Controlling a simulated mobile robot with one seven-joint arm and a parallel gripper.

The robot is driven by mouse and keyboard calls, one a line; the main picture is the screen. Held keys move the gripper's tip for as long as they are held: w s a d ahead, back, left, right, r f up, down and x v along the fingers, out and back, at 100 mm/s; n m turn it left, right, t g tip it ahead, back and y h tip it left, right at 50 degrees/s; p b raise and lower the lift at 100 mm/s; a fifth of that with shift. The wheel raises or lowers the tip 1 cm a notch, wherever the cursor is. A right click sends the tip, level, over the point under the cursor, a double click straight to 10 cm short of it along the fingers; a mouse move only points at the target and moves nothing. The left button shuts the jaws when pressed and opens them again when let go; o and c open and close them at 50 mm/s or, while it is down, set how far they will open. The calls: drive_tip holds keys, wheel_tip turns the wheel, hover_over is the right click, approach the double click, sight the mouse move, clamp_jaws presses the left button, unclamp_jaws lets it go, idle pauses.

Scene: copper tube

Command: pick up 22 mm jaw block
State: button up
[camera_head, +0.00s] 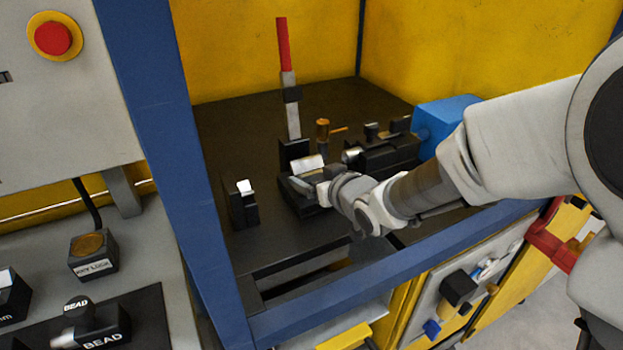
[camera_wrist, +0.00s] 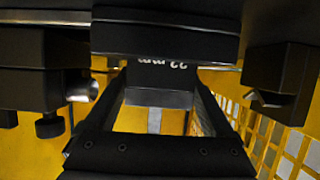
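The 22 mm jaw block (camera_wrist: 160,72) is a dark block at the upper middle of the wrist view, its "22 mm" label upside down. The fingers of my gripper (camera_wrist: 160,100) reach up on both sides of its lower part. They look very close to its sides, but I cannot tell whether they press on it. In the head view, my gripper (camera_head: 312,187) is at the black bench fixture (camera_head: 295,200), below the lever. The jaw block cannot be made out clearly there.
A lever with a red handle (camera_head: 283,45) stands behind my gripper. A black block with a white top (camera_head: 243,205) is at left, a blue box (camera_head: 445,118) at right. A blue frame rail (camera_head: 390,270) crosses in front. A dark bar (camera_wrist: 165,35) spans the top of the wrist view.

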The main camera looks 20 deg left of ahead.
clamp_jaws()
drive_tip(key=shift+r, duration=0.25)
